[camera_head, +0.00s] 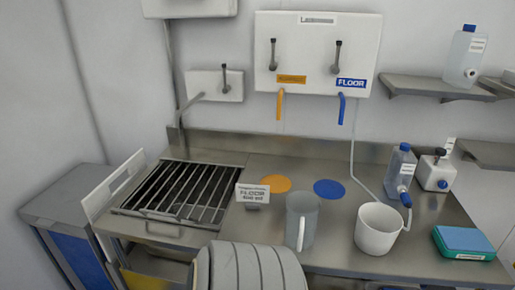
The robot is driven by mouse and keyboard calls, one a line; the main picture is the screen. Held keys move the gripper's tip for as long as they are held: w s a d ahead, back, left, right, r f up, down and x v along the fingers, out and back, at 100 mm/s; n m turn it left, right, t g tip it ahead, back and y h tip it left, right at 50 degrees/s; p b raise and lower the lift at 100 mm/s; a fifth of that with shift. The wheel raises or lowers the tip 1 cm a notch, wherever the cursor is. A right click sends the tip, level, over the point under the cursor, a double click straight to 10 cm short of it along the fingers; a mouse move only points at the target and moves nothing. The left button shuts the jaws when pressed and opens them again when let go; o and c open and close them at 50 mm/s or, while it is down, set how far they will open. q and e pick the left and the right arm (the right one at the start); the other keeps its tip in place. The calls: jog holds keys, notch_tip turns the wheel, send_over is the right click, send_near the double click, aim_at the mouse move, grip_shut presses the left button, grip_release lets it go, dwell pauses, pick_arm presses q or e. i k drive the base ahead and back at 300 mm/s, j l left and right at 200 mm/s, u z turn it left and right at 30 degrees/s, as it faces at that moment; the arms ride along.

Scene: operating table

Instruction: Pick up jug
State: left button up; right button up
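The jug (303,208) is a grey, see-through, upright vessel on the steel counter (345,264). Its pale handle faces the front of the counter. A white round tub (379,230) stands close to its right, with a small gap between them. Neither of my grippers is in view, so nothing is seen touching the jug.
A small sign (252,194) stands left of the jug, beside a barred grate (180,192). Orange (277,184) and blue (329,189) discs lie behind. Bottles (401,172) and a teal box (463,242) are at right. A grey ribbed shape (248,268) fills the bottom foreground.

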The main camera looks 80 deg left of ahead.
aim_at(301, 214)
jog(key=u, duration=2.2)
